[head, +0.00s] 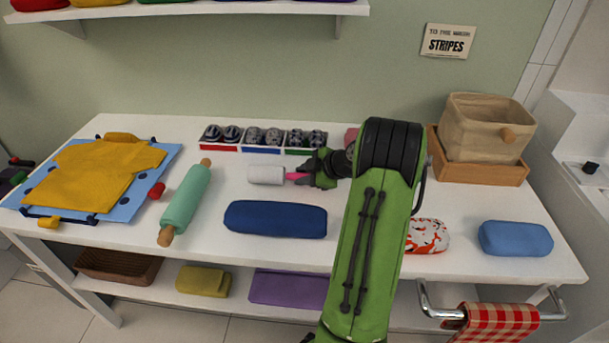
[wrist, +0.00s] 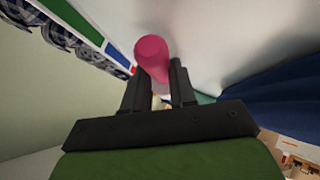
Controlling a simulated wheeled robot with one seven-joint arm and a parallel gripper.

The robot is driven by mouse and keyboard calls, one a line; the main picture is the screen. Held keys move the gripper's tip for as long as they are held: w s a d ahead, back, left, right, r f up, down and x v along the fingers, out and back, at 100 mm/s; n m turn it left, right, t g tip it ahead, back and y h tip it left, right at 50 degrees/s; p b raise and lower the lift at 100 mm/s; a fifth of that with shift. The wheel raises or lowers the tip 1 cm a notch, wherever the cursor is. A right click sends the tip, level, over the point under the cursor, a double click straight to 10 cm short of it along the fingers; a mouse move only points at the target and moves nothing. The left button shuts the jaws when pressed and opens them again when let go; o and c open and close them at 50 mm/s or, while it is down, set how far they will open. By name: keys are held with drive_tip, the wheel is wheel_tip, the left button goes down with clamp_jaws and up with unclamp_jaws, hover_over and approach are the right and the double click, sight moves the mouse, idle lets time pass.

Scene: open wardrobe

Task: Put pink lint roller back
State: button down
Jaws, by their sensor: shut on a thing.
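The lint roller (head: 267,174) has a white roll and a pink handle (head: 298,177). My gripper (head: 308,172) is shut on the pink handle, with the white roll pointing left, near the table's middle. In the wrist view the pink handle's rounded end (wrist: 152,50) shows between the two dark fingers of my gripper (wrist: 160,88). The white roll is not clear in that view. I cannot tell whether the roller touches the table or is a little above it.
A white table (head: 385,232) holds a long blue bundle (head: 275,219), a green rolling pin (head: 185,202) and a row of patterned items in coloured trays (head: 262,149). A beige bin (head: 485,128) stands in a wooden tray (head: 480,172) at right.

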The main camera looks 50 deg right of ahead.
drive_tip(key=shift+f+b, duration=0.4)
drive_tip(key=shift+b, duration=0.15)
idle(0.4)
drive_tip(key=c, duration=0.8)
unclamp_jaws()
drive_tip(key=shift+o, duration=0.2)
wheel_tip(320, 180, up, 9)
drive_tip(key=p, duration=0.5)
